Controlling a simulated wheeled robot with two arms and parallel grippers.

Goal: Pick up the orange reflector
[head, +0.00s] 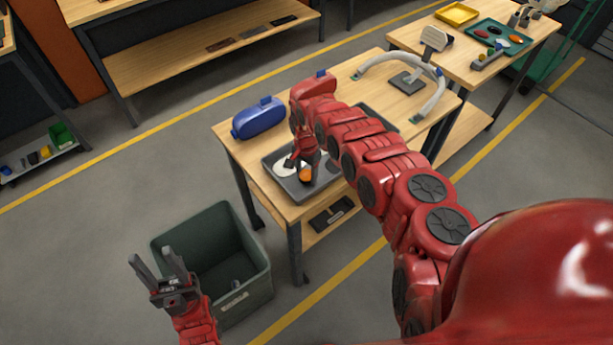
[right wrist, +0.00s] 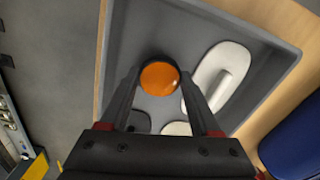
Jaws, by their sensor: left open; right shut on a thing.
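The orange reflector (head: 305,175) is a small round disc at the grey tray on the wooden table. In the right wrist view the orange reflector (right wrist: 159,80) sits between the fingertips of my right gripper, which is shut on it. The right gripper (head: 304,166) is over the front part of the tray (head: 312,197); I cannot tell whether the disc still touches the tray floor. My left gripper (head: 155,256) is open and empty, beside the dark green bin, away from the table.
A white oblong part (right wrist: 230,62) lies in the tray right of the reflector, with another white part (right wrist: 176,129) near the fingers. A blue case (head: 258,118) stands behind the tray. The green bin (head: 247,279) stands on the floor. A curved grey tube (head: 432,99) is on the table.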

